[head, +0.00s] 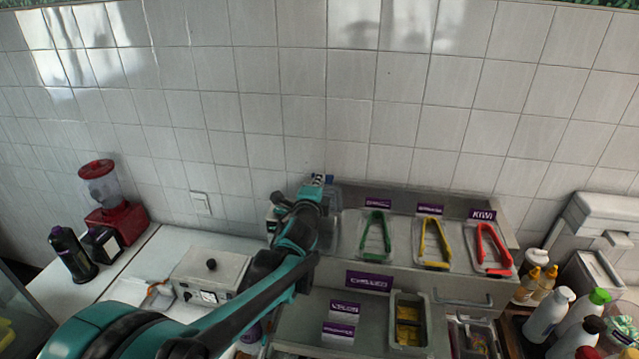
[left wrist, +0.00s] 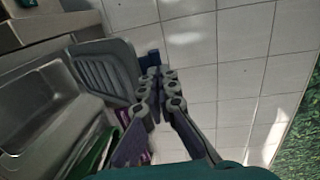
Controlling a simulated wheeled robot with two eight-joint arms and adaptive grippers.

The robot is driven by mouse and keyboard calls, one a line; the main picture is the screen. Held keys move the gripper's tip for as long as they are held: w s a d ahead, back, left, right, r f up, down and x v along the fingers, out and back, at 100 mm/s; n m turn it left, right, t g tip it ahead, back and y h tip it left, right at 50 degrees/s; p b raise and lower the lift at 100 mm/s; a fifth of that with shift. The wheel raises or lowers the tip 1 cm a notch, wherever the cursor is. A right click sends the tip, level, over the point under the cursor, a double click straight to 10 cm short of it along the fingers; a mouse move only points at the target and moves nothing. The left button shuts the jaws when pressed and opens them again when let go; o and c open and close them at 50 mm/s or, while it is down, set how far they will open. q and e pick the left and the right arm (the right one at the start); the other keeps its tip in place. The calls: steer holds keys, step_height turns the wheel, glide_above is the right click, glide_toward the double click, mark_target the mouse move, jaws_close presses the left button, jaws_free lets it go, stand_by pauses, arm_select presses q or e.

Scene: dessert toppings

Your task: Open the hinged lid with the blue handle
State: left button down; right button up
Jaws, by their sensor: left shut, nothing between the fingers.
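The grey ribbed lid (left wrist: 103,68) looks raised and tilted up near the wall in the left wrist view, beside an open metal bin (left wrist: 50,105). Its blue handle (left wrist: 149,57) shows at the edge near my fingertips. In the head view the blue handle (head: 329,179) is a small patch at the far left end of the counter, and the lid is mostly behind my arm. My left gripper (head: 318,182) is shut and empty beside the handle; it also shows in the left wrist view (left wrist: 157,80). I cannot tell whether it touches the handle. My right gripper is out of view.
Green tongs (head: 375,236), yellow tongs (head: 435,243) and red tongs (head: 493,249) lie in a row right of my gripper. The tiled wall (head: 400,110) is close behind.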

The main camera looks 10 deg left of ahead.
arm_select(q)
steer(key=w+r+g+p, duration=0.2)
steer(key=w, duration=0.1)
steer(key=w+r+p, duration=0.1)
steer(key=shift+w+g+p, duration=0.3)
steer(key=shift+w+g, duration=0.05)
steer(key=shift+g, duration=0.05)
steer(key=w+g+p, duration=0.1)
steer(key=w+g, duration=0.1)
steer(key=w, duration=0.1)
steer(key=shift+w+f, duration=0.15)
steer(key=shift+w, duration=0.2)
steer(key=shift+s+d, duration=0.1)
